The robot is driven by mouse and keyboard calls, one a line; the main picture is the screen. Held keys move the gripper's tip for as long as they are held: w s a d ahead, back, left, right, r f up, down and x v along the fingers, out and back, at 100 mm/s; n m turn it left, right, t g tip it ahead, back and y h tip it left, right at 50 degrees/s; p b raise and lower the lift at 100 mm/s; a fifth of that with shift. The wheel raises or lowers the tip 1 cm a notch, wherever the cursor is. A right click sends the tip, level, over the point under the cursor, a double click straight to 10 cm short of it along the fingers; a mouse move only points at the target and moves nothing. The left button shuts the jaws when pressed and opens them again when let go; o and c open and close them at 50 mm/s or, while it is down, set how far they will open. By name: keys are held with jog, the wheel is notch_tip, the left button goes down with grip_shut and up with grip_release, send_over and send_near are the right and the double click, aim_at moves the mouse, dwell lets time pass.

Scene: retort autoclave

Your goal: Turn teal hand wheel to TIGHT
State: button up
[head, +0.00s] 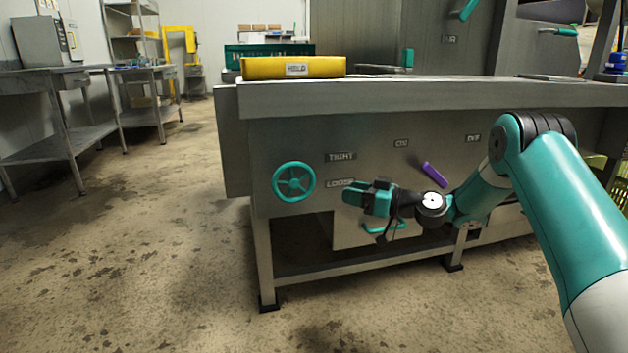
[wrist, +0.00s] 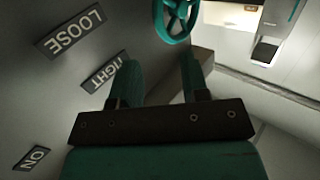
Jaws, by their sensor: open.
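The teal hand wheel (head: 294,181) is on the front panel of the grey bench, near its left end. The wheel (wrist: 174,18) shows beyond the fingertips at the top, cut off by the frame edge.
A purple lever (head: 434,174) is on the panel, right of my gripper. A yellow HOLD tray (head: 292,67) sits on the bench top above the wheel. A teal handle (head: 384,227) is low, just below my gripper. The floor left of the bench is clear.

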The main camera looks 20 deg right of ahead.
aim_at(294, 183)
jog(key=b+x, duration=0.3)
jog(key=x, duration=0.8)
jog(key=shift+w, duration=0.15)
jog(key=shift+d+f, duration=0.1)
grip_shut()
